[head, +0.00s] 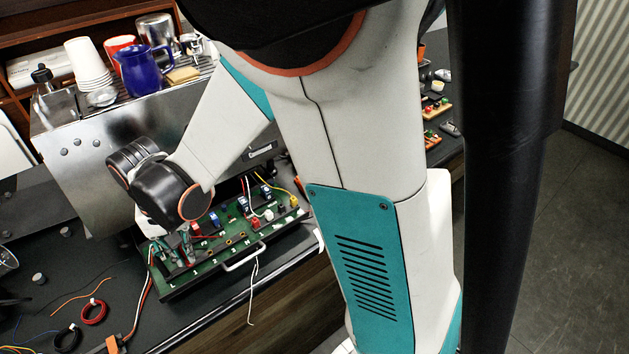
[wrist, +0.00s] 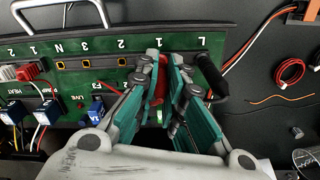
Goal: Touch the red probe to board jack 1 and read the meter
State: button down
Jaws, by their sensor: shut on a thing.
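My gripper (wrist: 165,80) is shut on the red probe (wrist: 158,90), whose red body shows between the teal fingers. In the head view my gripper (head: 174,247) is low over the left part of the green board (head: 220,249). The fingers are by the printed 1, beside the L, and they hide jack 1. I cannot tell whether the probe tip touches it. Jack 2 (wrist: 121,61) shows uncovered beside the fingers, with more yellow-rimmed jacks further left. A black probe (wrist: 210,75) stands by the L, right of the fingers. I can make out no meter display.
A metal handle (head: 245,257) spans the board's tray front. Wired blue and red connectors (wrist: 48,112) are on the board. The metal brewer housing (head: 110,135) is behind, with a blue jug (head: 140,70) on top. Red (head: 93,312) and black wire coils lie at the left front.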

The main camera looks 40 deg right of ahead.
jog(key=c, duration=1.6)
grip_release()
jog(key=shift+r, duration=0.15)
